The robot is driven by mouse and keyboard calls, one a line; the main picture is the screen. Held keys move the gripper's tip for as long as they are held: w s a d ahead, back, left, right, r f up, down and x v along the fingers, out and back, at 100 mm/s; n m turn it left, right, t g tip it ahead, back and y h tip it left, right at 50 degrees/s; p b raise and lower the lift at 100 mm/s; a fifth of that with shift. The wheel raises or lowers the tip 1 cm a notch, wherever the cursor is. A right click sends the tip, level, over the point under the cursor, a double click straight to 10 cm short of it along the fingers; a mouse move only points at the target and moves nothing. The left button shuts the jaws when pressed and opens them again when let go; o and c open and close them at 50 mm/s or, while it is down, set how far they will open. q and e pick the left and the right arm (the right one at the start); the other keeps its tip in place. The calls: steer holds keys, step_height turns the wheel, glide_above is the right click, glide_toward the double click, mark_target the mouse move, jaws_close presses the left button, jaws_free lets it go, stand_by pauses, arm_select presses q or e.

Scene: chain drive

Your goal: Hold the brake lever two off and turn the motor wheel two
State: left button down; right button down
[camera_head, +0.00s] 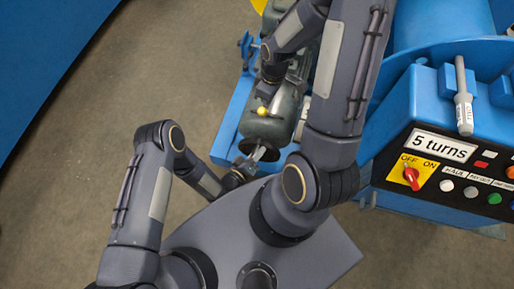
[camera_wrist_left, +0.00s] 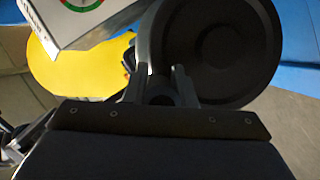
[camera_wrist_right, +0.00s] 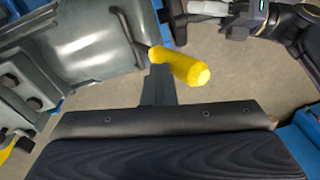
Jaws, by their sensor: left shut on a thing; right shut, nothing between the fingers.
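The motor wheel, a black disc (camera_wrist_left: 215,45), fills the upper middle of the left wrist view. My left gripper (camera_wrist_left: 160,85) is shut on a dark part at its near edge, seemingly a crank knob. In the head view my left gripper (camera_head: 259,153) is at the near end of the green motor (camera_head: 270,125); the wheel is hard to make out there. The brake lever's yellow handle (camera_wrist_right: 180,67) sticks out beside the grey-green housing in the right wrist view. My right gripper (camera_wrist_right: 158,84) is shut and empty, close beside the handle; contact is unclear. The handle's yellow end (camera_head: 262,110) also shows in the head view.
A blue control box (camera_head: 400,130) with a "5 turns" sign (camera_head: 443,146) and a red OFF/ON switch (camera_head: 411,175) stands at the right. A blue frame (camera_head: 228,140) lies around the motor. Bare floor (camera_head: 110,90) is open to the left.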

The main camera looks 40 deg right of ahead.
mark_target(274, 153)
arm_select(q)
steer(key=shift+f, duration=0.1)
steer(key=s+d+m+y, duration=0.1)
steer(key=s+d+m, duration=0.1)
steer(key=m, duration=0.1)
steer(key=shift+s+f+t+y, duration=0.25)
steer(key=shift+f+t+y, duration=0.15)
steer(key=shift+s+d+f, duration=0.55)
steer(key=shift+s+f, duration=0.05)
steer(key=shift+s, duration=0.05)
stand_by(0.4)
steer(key=c, duration=1.2)
jaws_free()
